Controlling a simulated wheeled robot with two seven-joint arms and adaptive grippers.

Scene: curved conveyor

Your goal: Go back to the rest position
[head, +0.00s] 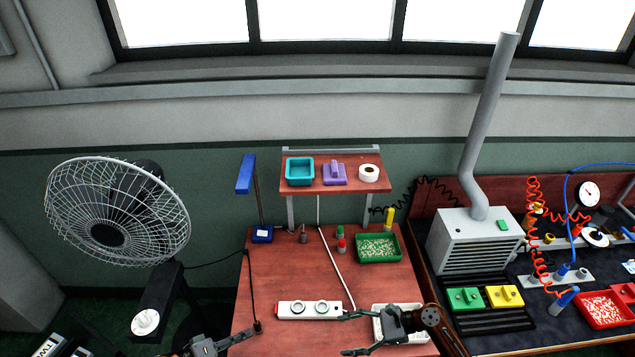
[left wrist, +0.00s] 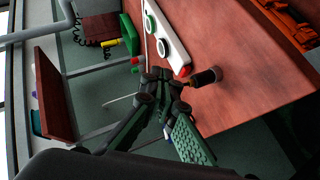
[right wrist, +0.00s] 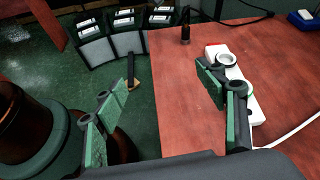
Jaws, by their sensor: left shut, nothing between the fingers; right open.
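My left gripper (head: 235,340) is at the bottom of the head view, by the table's near left edge. Its fingers are shut and empty in the left wrist view (left wrist: 165,85), close to a dark cylinder with a cable (left wrist: 207,76). My right gripper (head: 347,334) is at the table's near side, in front of the white strip with two rings (head: 309,310). Its fingers are spread wide with nothing between them in the right wrist view (right wrist: 162,85); one finger overlaps the strip (right wrist: 245,105). I cannot tell whether it touches.
The red-brown table (head: 285,275) has a bare middle. A white tray (head: 378,326) is partly hidden by my right gripper. A fan (head: 115,215) stands at left, a conveyor bench at right.

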